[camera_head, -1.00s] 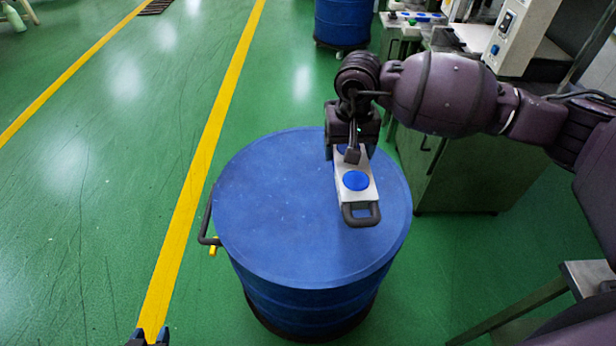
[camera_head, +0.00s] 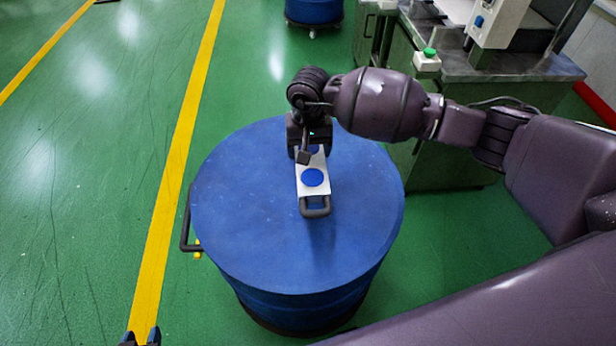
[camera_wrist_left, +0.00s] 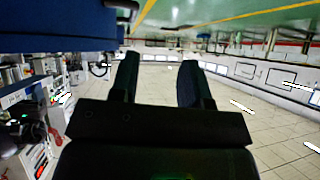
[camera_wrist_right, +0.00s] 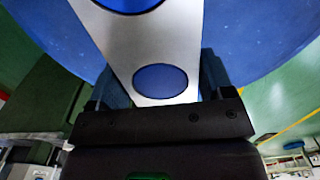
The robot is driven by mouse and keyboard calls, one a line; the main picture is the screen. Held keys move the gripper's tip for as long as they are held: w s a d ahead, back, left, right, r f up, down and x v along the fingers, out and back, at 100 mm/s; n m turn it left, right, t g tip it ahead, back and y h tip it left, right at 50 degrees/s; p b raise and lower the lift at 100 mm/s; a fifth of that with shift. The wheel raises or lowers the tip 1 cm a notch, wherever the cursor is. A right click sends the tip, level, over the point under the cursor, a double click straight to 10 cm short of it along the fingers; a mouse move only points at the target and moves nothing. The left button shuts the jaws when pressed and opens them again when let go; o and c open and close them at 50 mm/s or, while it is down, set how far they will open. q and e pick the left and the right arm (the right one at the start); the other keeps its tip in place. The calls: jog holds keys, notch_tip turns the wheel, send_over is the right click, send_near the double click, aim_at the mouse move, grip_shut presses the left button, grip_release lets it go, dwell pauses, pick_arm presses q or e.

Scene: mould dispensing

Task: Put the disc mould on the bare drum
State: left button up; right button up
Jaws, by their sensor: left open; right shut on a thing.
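The disc mould (camera_head: 318,190) is a pale flat plate with blue discs and a dark handle at its near end. My right gripper (camera_head: 308,155) is shut on its far end and hides part of it. The mould (camera_wrist_right: 185,50) also shows between the right fingers in the right wrist view. It is over the top of the blue drum (camera_head: 255,225), near the middle, with a dark shadow beside it. I cannot tell whether it touches the lid. The drum's top is otherwise bare. My left gripper (camera_head: 141,338) is open and empty at the bottom left, apart from the drum.
A green cabinet with a metal top (camera_head: 520,75) stands at the right, carrying a box with a green button (camera_head: 427,60). Another blue drum (camera_head: 314,10) stands at the back. The green floor left of the near drum is clear, with yellow lines.

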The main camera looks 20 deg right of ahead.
jog(key=shift+w+f+b, duration=0.1)
jog(key=shift+f+b, duration=0.55)
jog(key=shift+f, duration=4.9)
jog(key=shift+f, duration=0.1)
jog(key=o, duration=1.5)
jog(key=shift+c, duration=0.2)
notch_tip(320, 180, up, 12)
jog(key=shift+r+p, duration=0.1)
jog(key=shift+p, duration=0.55)
